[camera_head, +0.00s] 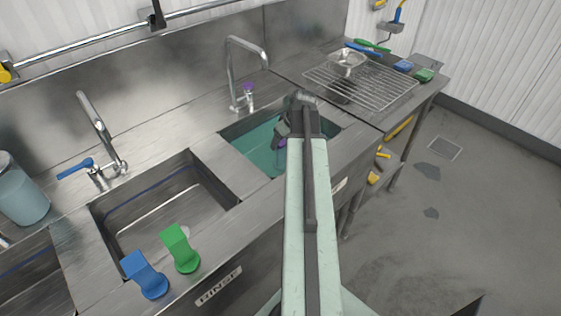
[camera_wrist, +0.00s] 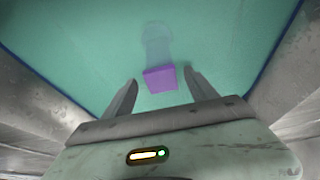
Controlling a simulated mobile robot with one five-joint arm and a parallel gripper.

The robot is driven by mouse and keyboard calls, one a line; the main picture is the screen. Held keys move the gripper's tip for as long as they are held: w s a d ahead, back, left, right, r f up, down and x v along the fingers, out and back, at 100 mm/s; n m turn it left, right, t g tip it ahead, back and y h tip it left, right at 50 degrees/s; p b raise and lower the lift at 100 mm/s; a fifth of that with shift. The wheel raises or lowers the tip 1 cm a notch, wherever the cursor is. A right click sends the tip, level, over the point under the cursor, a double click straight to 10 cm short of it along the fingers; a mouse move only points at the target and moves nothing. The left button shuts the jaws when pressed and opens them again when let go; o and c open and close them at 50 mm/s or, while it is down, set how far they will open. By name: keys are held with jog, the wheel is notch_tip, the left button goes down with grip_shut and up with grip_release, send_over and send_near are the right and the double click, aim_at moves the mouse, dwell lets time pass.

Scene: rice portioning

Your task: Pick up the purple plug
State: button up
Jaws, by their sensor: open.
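The purple plug (camera_wrist: 160,79) shows in the wrist view, with a purple block-shaped top and a fainter part seen through the teal water (camera_wrist: 90,40). In the head view a small bit of the purple plug (camera_head: 282,143) shows beside my gripper, in the right-hand sink; the rest is hidden by my arm. My gripper (camera_wrist: 160,88) is open, and its two fingers stand on either side of the plug's purple top in the picture. I cannot tell how far the fingertips are from it in depth.
A green plug (camera_head: 181,250) and a blue plug (camera_head: 146,276) stand on the front edge of the empty middle sink (camera_head: 165,205). Taps rise behind the sinks. A wire rack (camera_head: 375,90) with a metal bowl (camera_head: 347,62) is at the right.

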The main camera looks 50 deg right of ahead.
jog(key=b+x, duration=0.3)
jog(key=x, duration=0.2)
jog(key=shift+a+b, duration=0.15)
jog(key=shift+b, duration=0.25)
jog(key=shift+s+r, duration=0.1)
jog(key=shift+r, duration=0.05)
grip_shut()
notch_tip(320, 180, up, 10)
jog(key=p, duration=1)
jog(key=shift+r+p, duration=0.2)
jog(key=shift+p, duration=0.15)
